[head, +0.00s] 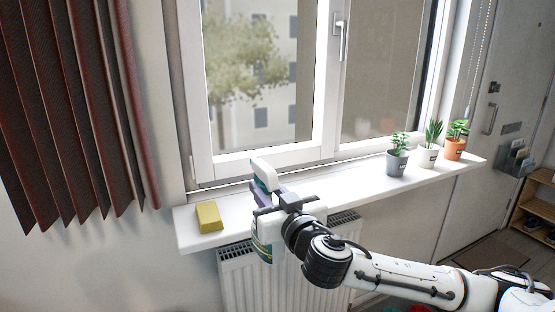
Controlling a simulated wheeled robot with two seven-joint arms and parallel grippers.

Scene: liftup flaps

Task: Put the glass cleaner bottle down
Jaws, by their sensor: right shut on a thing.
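The glass cleaner bottle (263,247) has a white and teal top and a dark label low down. It is in the head view, in front of the white windowsill (335,187) near its left part. My right gripper (272,202) comes in from the right and is shut on the bottle, which is roughly upright. The gripper hides much of the bottle's middle. The bottle's lower part shows against the radiator, below the sill's front edge. My left gripper is not in view.
A yellow sponge (209,217) lies on the sill's left end. Potted plants in grey (397,163), white (427,155) and orange (454,149) pots stand at the right. The sill's middle is clear. A radiator (315,285) is below, and a red curtain (75,110) hangs left.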

